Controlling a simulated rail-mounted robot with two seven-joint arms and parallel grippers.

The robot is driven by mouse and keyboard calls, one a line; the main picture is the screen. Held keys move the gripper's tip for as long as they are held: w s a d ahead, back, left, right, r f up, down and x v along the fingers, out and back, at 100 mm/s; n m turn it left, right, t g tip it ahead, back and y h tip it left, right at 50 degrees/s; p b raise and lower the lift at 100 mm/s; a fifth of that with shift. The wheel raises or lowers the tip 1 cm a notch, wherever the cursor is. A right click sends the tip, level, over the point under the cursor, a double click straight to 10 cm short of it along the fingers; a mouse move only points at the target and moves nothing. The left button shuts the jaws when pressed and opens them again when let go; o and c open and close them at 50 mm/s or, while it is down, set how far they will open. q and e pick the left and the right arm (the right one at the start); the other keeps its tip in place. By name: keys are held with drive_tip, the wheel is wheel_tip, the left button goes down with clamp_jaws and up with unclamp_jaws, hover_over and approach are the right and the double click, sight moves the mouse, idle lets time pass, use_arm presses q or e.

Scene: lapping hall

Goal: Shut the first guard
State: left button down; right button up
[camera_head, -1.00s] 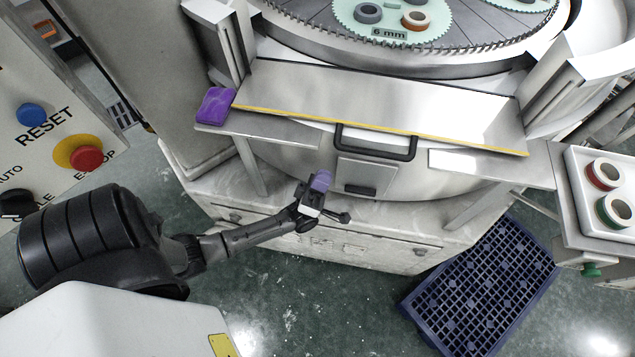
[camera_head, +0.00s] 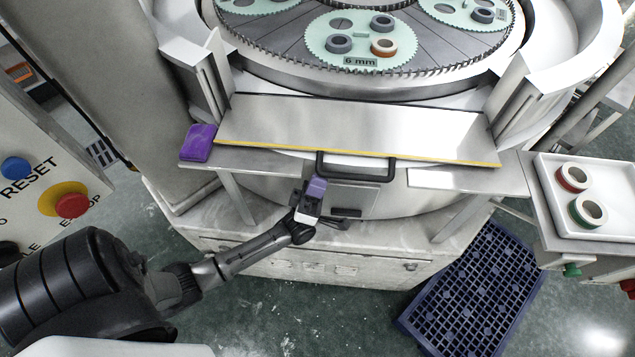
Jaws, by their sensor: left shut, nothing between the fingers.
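The first guard (camera_head: 355,128) is a pale metal panel with a yellow lower edge, at the front of the round lapping machine. It lies tilted outward between two upright posts. Its black bar handle (camera_head: 355,172) hangs at the middle of the front edge. My left gripper (camera_head: 316,187), with purple-tinted fingertips, is shut and empty. In the picture it is just below and left of the handle's left end; I cannot tell whether it touches. My right gripper is out of view.
Behind the guard is the toothed lapping plate (camera_head: 290,50) with green carriers holding rings. A control panel (camera_head: 40,190) stands left, a white tray (camera_head: 545,180) with two rings right. A blue grate (camera_head: 470,290) lies on the floor.

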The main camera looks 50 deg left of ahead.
use_arm(q)
wheel_tip(320, 180, up, 6)
drive_tip(key=n+g+y+p, duration=0.5)
drive_tip(key=n+y+p, duration=0.3)
drive_tip(key=p, duration=0.3)
drive_tip(key=shift+s+d+g, duration=0.2)
drive_tip(key=shift+s+g, duration=0.1)
drive_tip(key=w+a+f+b+v, duration=0.1)
drive_tip(key=b+v, duration=0.4)
drive_tip(key=v, duration=0.9)
drive_tip(key=shift+f, duration=0.15)
